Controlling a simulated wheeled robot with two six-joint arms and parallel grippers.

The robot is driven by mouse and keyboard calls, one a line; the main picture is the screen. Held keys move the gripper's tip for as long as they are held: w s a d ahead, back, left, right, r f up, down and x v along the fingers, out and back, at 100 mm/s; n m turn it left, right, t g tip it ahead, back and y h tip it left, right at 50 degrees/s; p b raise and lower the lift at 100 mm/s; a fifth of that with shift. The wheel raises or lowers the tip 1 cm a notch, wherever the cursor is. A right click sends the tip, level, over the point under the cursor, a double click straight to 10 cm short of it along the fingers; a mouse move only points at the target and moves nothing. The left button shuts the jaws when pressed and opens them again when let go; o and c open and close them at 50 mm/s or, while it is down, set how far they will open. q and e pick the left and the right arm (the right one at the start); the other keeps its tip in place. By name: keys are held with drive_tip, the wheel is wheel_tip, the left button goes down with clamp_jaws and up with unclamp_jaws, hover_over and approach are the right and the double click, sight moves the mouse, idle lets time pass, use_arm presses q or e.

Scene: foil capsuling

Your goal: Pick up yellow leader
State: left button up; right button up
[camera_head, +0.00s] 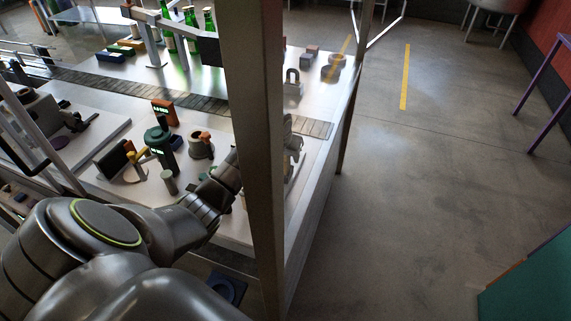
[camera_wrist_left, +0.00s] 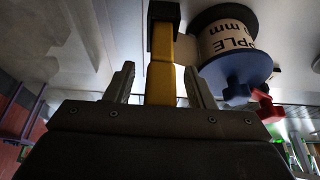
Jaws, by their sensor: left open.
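The yellow leader (camera_wrist_left: 160,82) is a straight yellow strip in the left wrist view. It lies between the two fingers in the picture, with a black block (camera_wrist_left: 163,28) at its far end. My left gripper (camera_wrist_left: 159,72) is open, with a gap on each side of the strip. I cannot tell whether the strip is at fingertip depth. In the head view my left arm (camera_head: 208,195) reaches over the white table. A metal post hides much of the place around its gripper. My right gripper is not in view.
A spool (camera_wrist_left: 232,45) with a blue flange and printed label is right of the leader, with a red part (camera_wrist_left: 267,107) beside it. The upright post (camera_head: 262,150) crosses the head view. Green bottles (camera_head: 190,22) and a teal device (camera_head: 158,140) stand on the table (camera_head: 215,120).

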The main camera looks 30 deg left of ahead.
use_arm(q)
drive_tip(key=shift+c, duration=0.3)
clamp_jaws()
wheel_tip(320, 180, up, 9)
drive_tip(key=b, duration=0.3)
drive_tip(key=shift+r, duration=0.55)
